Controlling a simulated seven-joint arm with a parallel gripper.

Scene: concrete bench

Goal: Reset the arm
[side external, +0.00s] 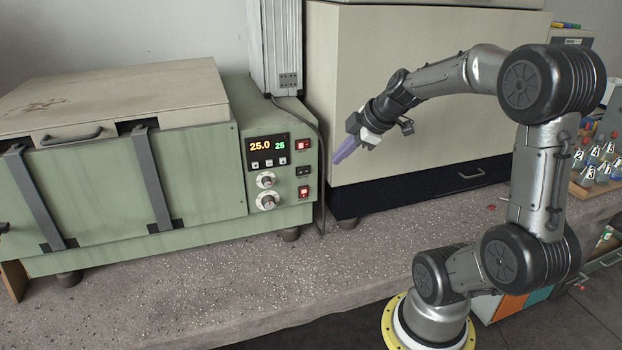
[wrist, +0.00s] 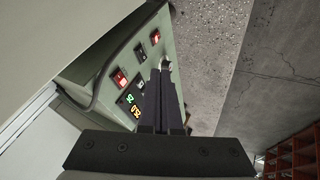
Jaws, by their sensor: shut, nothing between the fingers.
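My gripper (side external: 340,155) is in the air above the bench, to the right of the green machine's control panel (side external: 281,170) in the side view. Its purple-grey fingers are together and empty, pointing down and to the left. In the wrist view the shut fingers (wrist: 163,100) reach up the middle of the picture, with the control panel (wrist: 133,85) showing behind and left of them. The panel has a lit display reading 25.0 and 25, two knobs and red lit switches. I cannot tell the exact gap between the fingertips and the panel.
The green machine (side external: 130,180) with its closed beige lid fills the left of the bench. A large beige cabinet (side external: 430,90) stands behind my gripper. A rack of small bottles (side external: 597,160) is at the far right. The speckled bench top (side external: 330,265) in front is clear.

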